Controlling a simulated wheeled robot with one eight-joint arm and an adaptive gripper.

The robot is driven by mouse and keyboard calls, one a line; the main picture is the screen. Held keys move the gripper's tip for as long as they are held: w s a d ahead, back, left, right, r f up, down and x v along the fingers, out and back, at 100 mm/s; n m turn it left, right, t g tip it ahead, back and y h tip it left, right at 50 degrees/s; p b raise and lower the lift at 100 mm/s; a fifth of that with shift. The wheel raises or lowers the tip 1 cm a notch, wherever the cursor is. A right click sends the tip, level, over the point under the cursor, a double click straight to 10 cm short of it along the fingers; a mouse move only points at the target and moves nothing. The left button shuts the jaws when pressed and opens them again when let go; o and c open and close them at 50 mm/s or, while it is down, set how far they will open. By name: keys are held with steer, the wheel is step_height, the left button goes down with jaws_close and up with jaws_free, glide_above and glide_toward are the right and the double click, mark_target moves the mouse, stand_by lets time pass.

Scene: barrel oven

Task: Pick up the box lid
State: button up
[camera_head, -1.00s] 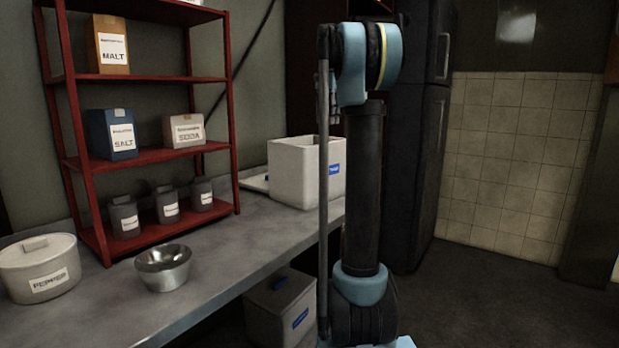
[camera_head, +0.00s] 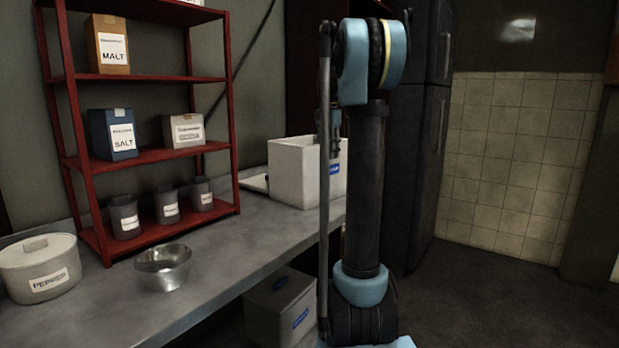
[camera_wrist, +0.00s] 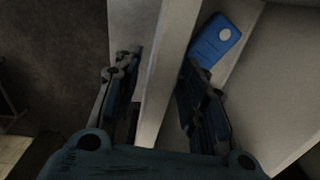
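A pale open box (camera_head: 293,172) with a blue label stands on the counter. A flat pale piece, apparently its lid (camera_head: 255,183), lies on the counter behind it at left, partly hidden by the box. My gripper (camera_head: 332,152) hangs over the right part of the box, partly hidden behind my arm. In the wrist view my gripper (camera_wrist: 160,100) has its fingers apart, with a pale upright wall edge (camera_wrist: 168,70) running between them. I cannot tell whether they touch it. A blue rounded patch (camera_wrist: 216,40) shows beyond the right finger.
A lidded grey box (camera_head: 282,305) sits below the counter (camera_head: 225,245). A metal bowl (camera_head: 163,268) and a pepper tub (camera_head: 40,268) stand at the counter's left. A red shelf (camera_head: 150,157) holds several containers. A dark fridge (camera_head: 418,150) stands behind my arm.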

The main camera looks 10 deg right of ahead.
steer(key=shift+f, duration=1.45)
jaws_close()
steer(key=shift+r, duration=0.2)
